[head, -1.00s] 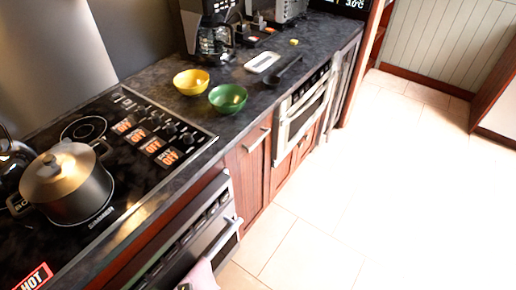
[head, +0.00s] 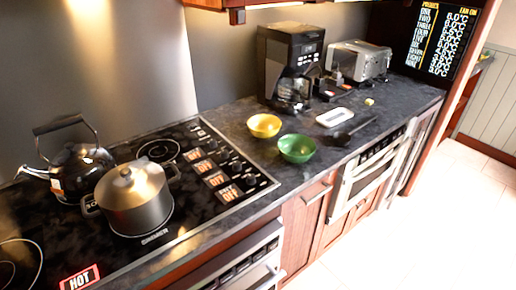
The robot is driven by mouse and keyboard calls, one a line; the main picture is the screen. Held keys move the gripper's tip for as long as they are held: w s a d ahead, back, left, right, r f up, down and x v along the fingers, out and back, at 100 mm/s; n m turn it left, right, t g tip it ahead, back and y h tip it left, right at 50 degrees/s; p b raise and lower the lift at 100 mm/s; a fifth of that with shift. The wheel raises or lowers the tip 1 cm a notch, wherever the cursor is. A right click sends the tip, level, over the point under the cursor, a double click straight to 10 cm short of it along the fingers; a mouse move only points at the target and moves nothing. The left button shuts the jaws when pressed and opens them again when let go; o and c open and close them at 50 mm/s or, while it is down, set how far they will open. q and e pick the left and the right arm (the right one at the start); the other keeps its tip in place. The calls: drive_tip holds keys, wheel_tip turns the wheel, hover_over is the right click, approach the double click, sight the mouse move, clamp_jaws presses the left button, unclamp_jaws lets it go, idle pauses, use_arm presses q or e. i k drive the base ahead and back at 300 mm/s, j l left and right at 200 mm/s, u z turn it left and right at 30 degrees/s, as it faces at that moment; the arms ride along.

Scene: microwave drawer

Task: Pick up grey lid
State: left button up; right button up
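A grey metal pot (head: 137,208) stands on the black stovetop at the left of the head view. Its grey lid (head: 131,185) sits on top of the pot, with a small round knob (head: 126,172) at its centre. The pot has a side handle at each side. Neither of my grippers shows in this view, so nothing of mine is seen near the lid.
A black kettle (head: 76,170) stands close behind the pot at the left. A yellow bowl (head: 264,125), a green bowl (head: 297,148), a white tray (head: 334,117) and a dark ladle-like utensil (head: 354,130) lie on the counter. A coffee maker (head: 290,65) and toaster (head: 358,62) stand behind.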

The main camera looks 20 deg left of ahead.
sight(150, 180)
drive_tip(key=u, duration=1.4)
